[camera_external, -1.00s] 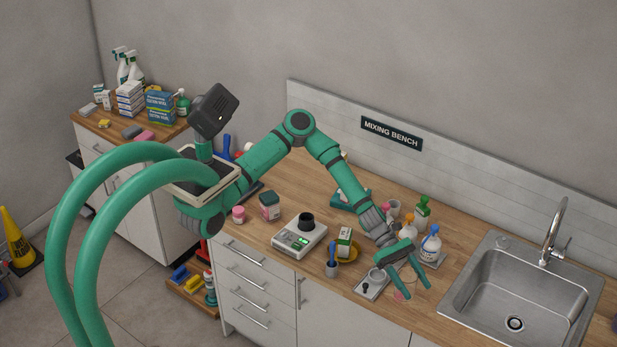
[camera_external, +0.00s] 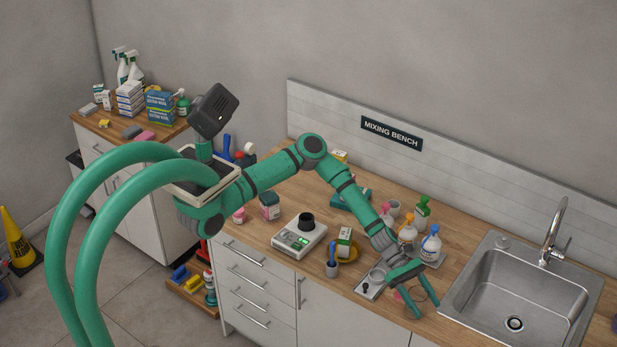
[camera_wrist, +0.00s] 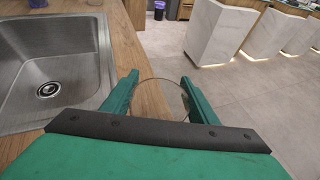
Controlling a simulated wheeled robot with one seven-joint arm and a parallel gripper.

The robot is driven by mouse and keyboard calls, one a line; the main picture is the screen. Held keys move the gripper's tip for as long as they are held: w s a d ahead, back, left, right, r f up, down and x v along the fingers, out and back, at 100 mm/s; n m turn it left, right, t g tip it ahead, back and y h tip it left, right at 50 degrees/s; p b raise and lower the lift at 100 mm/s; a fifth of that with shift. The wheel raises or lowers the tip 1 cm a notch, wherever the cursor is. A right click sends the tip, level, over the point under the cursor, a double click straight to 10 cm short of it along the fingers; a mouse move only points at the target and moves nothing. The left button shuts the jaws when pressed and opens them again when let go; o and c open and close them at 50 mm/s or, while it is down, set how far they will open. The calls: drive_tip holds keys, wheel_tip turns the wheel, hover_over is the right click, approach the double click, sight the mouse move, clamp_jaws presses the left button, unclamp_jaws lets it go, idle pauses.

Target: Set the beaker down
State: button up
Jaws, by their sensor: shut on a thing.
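My gripper (camera_external: 422,308) is shut on a clear glass beaker, near the counter's front edge, left of the sink. In the wrist view the beaker (camera_wrist: 162,98) shows as a thin, round transparent outline between my two green fingers. Wood counter and grey floor show through it. In the external view the glass is faint and partly covered by my fingers. I cannot tell whether its base touches the counter (camera_external: 453,272).
The sink (camera_external: 475,291) lies to the right.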

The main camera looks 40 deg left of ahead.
drive_tip(key=o, duration=1.1)
drive_tip(key=shift+f, duration=0.1)
drive_tip(key=shift+w+a+r, duration=0.2)
drive_tip(key=shift+a+r, duration=0.05)
drive_tip(key=shift+a, duration=0.05)
drive_tip(key=v, duration=1.1)
drive_tip(key=shift+a+r, duration=0.15)
drive_tip(key=shift+a, duration=0.05)
drive_tip(key=shift+d, duration=0.1)
